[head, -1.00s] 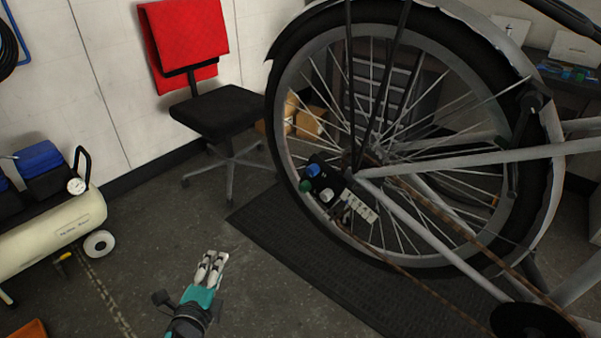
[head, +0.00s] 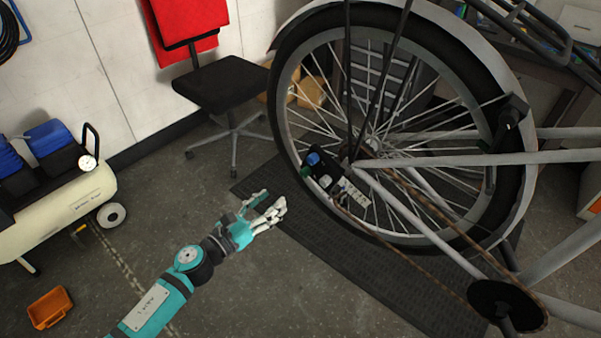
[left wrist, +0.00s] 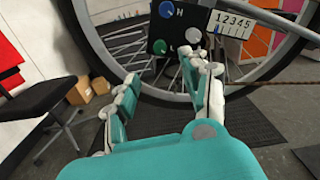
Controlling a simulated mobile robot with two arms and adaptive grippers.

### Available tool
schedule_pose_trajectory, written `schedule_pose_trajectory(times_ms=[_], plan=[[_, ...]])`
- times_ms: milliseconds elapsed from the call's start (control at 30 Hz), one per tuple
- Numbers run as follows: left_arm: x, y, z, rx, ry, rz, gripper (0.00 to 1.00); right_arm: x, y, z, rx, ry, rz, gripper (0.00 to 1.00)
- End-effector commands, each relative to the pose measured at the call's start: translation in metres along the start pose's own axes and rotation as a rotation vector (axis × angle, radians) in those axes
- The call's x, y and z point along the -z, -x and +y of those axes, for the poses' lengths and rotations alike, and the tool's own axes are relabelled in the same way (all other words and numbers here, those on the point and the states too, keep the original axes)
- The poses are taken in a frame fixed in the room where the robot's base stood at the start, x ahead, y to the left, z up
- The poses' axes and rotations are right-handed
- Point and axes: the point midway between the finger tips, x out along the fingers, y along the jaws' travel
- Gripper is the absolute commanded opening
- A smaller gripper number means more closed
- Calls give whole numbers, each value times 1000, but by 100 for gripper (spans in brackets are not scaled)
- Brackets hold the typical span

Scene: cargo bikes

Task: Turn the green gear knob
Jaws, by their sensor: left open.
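The green gear knob (head: 306,172) sits at the lower left of a small black panel (head: 324,168) by the bicycle's rear wheel hub. A blue knob (head: 313,158) is above it and a pale knob is to its right. In the left wrist view the green knob (left wrist: 185,51) shows beside the letter L, and the blue knob (left wrist: 166,10) beside H. My left gripper (head: 276,205) is open and empty, lower left of the panel and apart from it. My right gripper is not in view.
The rear wheel (head: 290,75) and bike frame fill the right side. A numbered strip (head: 353,194) is right of the panel. A black mat (head: 350,262) lies below. A black chair (head: 222,85), a compressor (head: 60,212) and an orange tray (head: 49,307) stand left. Floor between is clear.

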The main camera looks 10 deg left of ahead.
Motion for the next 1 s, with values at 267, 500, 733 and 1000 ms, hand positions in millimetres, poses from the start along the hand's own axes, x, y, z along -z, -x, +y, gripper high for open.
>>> schedule_pose_trajectory(times_ms=[267,500,733,1000], plan=[[-3,-64,0,1,0,-3,47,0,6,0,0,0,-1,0],[0,-103,0,-1,3,-2,47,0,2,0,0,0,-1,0],[0,-117,0,0,3,0,47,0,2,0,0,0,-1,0],[0,-117,0,-1,3,0,45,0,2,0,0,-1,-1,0]])
